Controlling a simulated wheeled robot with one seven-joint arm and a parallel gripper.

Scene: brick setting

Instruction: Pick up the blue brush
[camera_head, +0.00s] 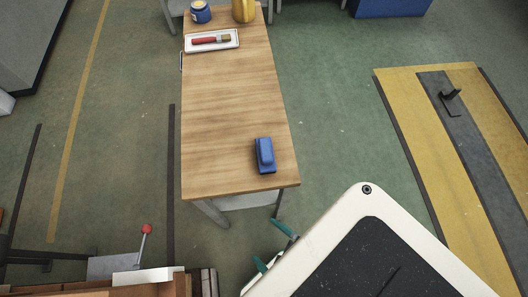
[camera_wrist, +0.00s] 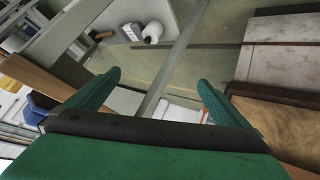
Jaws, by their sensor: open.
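The blue brush (camera_head: 264,155) is a blocky blue thing lying on the near right part of the wooden table (camera_head: 225,105) in the head view. My gripper (camera_head: 272,247) has green fingers and is beyond the table's near right corner, below the brush in the picture and apart from it. The wrist view shows the two green fingers of my gripper (camera_wrist: 158,80) spread wide with nothing between them. A blue shape (camera_wrist: 38,107) at the left of the wrist view may be the brush, but I cannot tell for sure.
A white tray (camera_head: 188,43) with a red-handled brush (camera_head: 210,40) lies at the table's far end, near a blue jar (camera_head: 200,13) and a yellow container (camera_head: 243,10). The table's middle is clear. A yellow and grey platform (camera_head: 410,95) stands at right.

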